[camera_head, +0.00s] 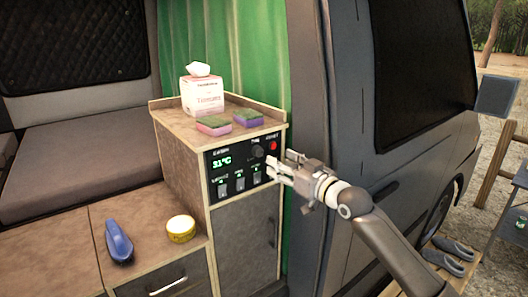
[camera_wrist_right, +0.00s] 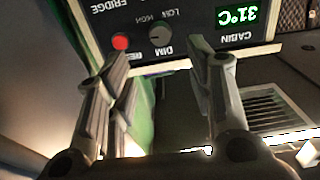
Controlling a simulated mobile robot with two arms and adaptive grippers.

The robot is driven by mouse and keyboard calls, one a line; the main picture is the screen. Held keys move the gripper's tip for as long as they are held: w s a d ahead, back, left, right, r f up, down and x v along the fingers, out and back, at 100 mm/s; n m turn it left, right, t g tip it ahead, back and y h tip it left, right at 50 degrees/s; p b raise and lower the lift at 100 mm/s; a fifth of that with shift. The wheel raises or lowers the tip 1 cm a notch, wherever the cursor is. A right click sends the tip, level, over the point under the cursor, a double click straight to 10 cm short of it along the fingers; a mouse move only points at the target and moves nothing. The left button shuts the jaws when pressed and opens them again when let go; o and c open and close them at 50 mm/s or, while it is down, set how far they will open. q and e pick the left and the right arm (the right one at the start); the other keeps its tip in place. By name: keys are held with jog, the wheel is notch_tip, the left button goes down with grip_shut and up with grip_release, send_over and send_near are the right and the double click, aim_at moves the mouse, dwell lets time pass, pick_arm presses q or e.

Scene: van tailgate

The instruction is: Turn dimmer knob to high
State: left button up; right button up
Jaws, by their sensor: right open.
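The dimmer knob (camera_head: 257,151) is a small dark round knob on the upper right of the black control panel (camera_head: 208,160) on the cabinet front. It also shows in the right wrist view (camera_wrist_right: 160,36), upside down, with the labels DIM, LOW and HIGH around it. Its pointer direction is too small to tell. My right gripper (camera_head: 282,169) is in front of the panel's right side, slightly below and right of the knob. In the right wrist view its open fingers (camera_wrist_right: 158,62) spread to either side below the knob, with nothing between them. My left gripper is out of view.
A red button (camera_head: 273,146) sits right of the knob, several switches (camera_head: 240,183) below it, and a green 31°C display (camera_head: 222,162) to the left. A tissue box (camera_head: 203,95) and two sponges (camera_head: 214,125) stand on the cabinet top. The van's door pillar (camera_head: 325,130) is close on the right.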

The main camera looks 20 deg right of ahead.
aim_at(260, 151)
jog(key=p+x, duration=0.2)
jog(key=x, duration=0.7)
jog(key=shift+s, duration=0.1)
jog(key=shift+c, duration=0.5)
